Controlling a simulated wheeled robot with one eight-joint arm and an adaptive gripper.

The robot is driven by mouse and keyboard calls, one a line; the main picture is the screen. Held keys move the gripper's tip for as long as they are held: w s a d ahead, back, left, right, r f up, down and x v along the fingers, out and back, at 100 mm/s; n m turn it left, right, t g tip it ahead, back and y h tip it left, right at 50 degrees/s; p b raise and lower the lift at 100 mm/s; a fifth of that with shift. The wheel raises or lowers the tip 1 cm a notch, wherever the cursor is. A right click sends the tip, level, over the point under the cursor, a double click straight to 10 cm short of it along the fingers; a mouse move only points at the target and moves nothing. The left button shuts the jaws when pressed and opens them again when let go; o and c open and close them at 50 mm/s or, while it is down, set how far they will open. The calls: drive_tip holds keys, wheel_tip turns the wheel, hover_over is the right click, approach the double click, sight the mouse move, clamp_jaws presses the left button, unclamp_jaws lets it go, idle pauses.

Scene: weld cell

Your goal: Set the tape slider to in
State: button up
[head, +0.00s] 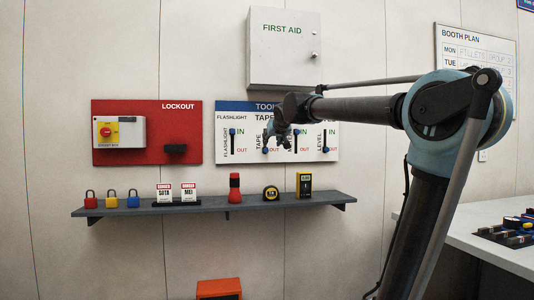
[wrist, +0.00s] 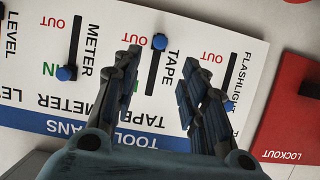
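The tool board (head: 222,148) hangs on the wall with vertical sliders for flashlight, tape, meter and level. The tape slider's blue knob (wrist: 160,41) sits at the OUT end of its black slot (wrist: 152,75); the wrist view shows the board upside down. In the head view the tape knob (head: 265,150) is low on the board, left of my gripper (head: 280,130). In the wrist view my gripper (wrist: 163,68) is open and empty, its fingers on either side of the tape slot in the picture. The knob appears just beyond the fingertips; contact cannot be told.
The flashlight knob (head: 232,131) and meter knob (wrist: 66,73) are at IN; the level knob (head: 325,150) is at OUT. A red lockout board (head: 130,150) is at left. A first aid cabinet (head: 284,60) hangs above. A shelf (head: 215,206) with several items is below.

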sight(267, 150)
drive_tip(key=x, duration=1.2)
drive_tip(key=shift+f, duration=0.1)
clamp_jaws()
